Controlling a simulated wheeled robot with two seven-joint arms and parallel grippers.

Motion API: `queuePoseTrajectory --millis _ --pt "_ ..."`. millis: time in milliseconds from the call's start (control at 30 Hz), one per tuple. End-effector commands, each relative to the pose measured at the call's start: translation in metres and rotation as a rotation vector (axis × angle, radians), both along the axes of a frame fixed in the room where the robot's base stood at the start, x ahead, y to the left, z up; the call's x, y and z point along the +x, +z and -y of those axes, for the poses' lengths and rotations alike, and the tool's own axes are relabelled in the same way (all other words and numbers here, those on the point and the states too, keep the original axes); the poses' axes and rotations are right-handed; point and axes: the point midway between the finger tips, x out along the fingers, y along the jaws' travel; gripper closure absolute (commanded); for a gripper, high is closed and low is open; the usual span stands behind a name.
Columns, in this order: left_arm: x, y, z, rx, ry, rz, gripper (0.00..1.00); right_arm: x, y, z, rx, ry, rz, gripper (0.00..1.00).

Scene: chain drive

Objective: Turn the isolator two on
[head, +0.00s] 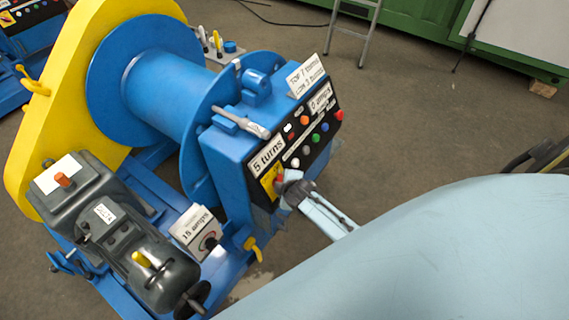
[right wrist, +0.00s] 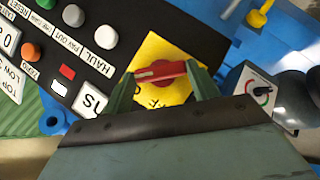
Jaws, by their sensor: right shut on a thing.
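A red rotary isolator handle (right wrist: 160,71) sits on a yellow square plate (right wrist: 158,47) on the black control panel. In the right wrist view the handle lies nearly level across the picture. Part of the plate's lettering shows below the handle; the rest is hidden by my gripper. My right gripper (right wrist: 163,84) is shut on the handle, one finger at each end. In the head view the yellow plate (head: 267,183) is at the panel's lower left, with my right gripper (head: 288,187) against it. Whether this is isolator two cannot be read. My left gripper is out of view.
Coloured buttons (head: 321,127) and white labels fill the panel beside the handle. A small box with a black knob (head: 209,243) and a "15 amps" sign stands below left, near a grey motor (head: 120,230). A blue drum (head: 160,75) is behind. Open floor lies right.

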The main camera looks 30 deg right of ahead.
Motion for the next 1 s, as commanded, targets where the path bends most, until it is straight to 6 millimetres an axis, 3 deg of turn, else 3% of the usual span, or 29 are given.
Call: queuePoseTrajectory --millis 33,200,633,1000 --pt "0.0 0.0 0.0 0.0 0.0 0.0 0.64 0.0 0.0 0.001 0.003 -0.005 -0.001 0.4" --pt "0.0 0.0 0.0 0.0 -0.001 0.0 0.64 0.0 0.0 0.001 0.001 -0.003 0.0 0.19" --pt "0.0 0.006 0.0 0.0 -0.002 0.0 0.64 -0.008 0.008 -0.001 0.001 -0.001 0.0 0.19" --pt "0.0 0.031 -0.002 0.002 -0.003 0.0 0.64 -0.051 0.058 -0.012 0.001 -0.001 0.0 0.19"
